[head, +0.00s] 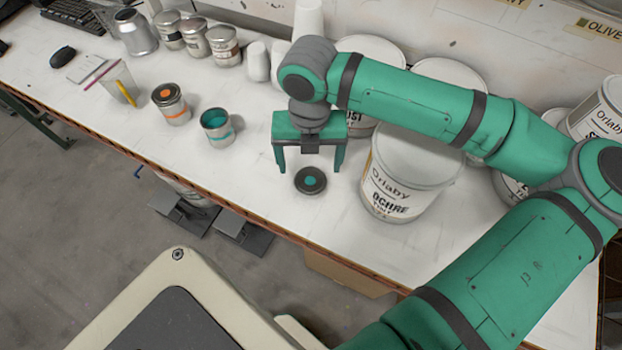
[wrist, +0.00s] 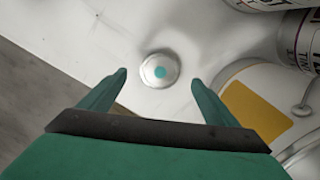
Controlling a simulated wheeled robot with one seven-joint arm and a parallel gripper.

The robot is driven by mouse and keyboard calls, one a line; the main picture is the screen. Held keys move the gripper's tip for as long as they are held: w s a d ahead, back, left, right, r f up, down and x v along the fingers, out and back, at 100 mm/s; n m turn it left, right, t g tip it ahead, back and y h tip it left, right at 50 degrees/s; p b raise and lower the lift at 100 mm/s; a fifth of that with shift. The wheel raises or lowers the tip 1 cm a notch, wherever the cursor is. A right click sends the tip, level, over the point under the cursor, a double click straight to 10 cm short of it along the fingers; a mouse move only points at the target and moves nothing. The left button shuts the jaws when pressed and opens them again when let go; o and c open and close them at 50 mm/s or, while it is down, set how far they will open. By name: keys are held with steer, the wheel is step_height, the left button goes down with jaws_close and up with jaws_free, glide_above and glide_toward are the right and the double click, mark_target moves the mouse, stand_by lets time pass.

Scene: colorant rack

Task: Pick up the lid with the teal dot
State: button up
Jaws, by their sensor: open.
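The lid with the teal dot (head: 310,181) lies flat on the white bench, a small dark disc with a teal centre in the head view. In the wrist view the lid (wrist: 160,71) looks pale grey and sits beyond and between my fingertips. My gripper (head: 309,170) is open and empty, with its fingers pointing down close to the lid. In the wrist view my gripper (wrist: 159,78) shows both fingers apart, not touching the lid. An open can with teal contents (head: 217,127) stands to the left of the lid.
A large "Ochre" tub (head: 410,175) stands close to the right of the lid. A can with an orange dot (head: 171,104) and a clear cup (head: 120,82) stand to the left. The bench's front edge (head: 262,219) is near. Bare bench lies between the teal can and the lid.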

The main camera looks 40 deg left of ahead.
mark_target(312, 179)
steer(key=shift+f, duration=2.7)
steer(key=shift+w, duration=0.1)
steer(key=c, duration=0.8)
steer(key=shift+d, duration=0.15)
steer(key=c, duration=0.3)
